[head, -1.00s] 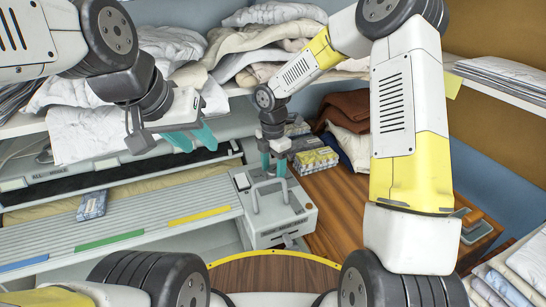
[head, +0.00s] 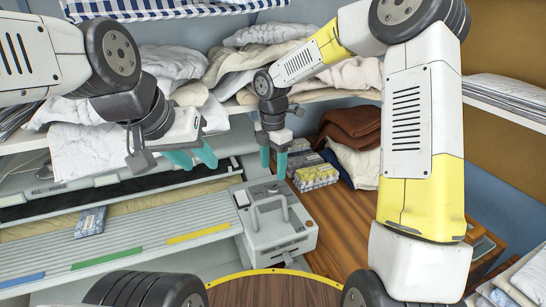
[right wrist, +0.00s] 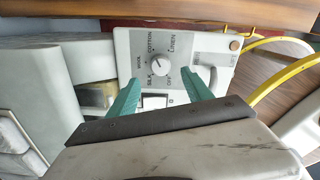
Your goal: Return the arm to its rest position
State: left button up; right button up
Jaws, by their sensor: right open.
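My right arm reaches in from the right in the head view. Its gripper (head: 273,160) hangs in the air above the ironer's grey control box (head: 283,240), with teal fingers apart and nothing between them. In the right wrist view the open fingers (right wrist: 162,88) point toward the control panel (right wrist: 150,43), where a round dial (right wrist: 158,60) with fabric labels shows. My left gripper (head: 195,158) hangs above the ironer's left part, its teal fingers apart and empty. The ironer's handle (head: 268,207) stands on top of the box, clear of both grippers.
A shelf (head: 240,108) with heaped linens runs behind the grippers. Patterned packets (head: 315,176) and folded brown cloth (head: 352,120) lie right of the right gripper on a wooden top (head: 345,215). A small blue packet (head: 91,221) lies on the ironer's slatted board.

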jog(key=s+d+r+m+t, duration=0.3)
jog(key=s+d+r+m, duration=0.65)
jog(key=r+m, duration=0.3)
jog(key=s+d+r+m+t+y, duration=0.1)
jog(key=s+d+r+m, duration=0.1)
jog(key=s+m, duration=0.4)
jog(key=s+d+r+m+t+y, duration=0.1)
jog(key=s+d+r+m+t, duration=0.1)
jog(key=s+m, duration=0.4)
jog(key=shift+s+d+r, duration=0.2)
jog(key=shift+s+d, duration=0.2)
jog(key=shift+s, duration=0.1)
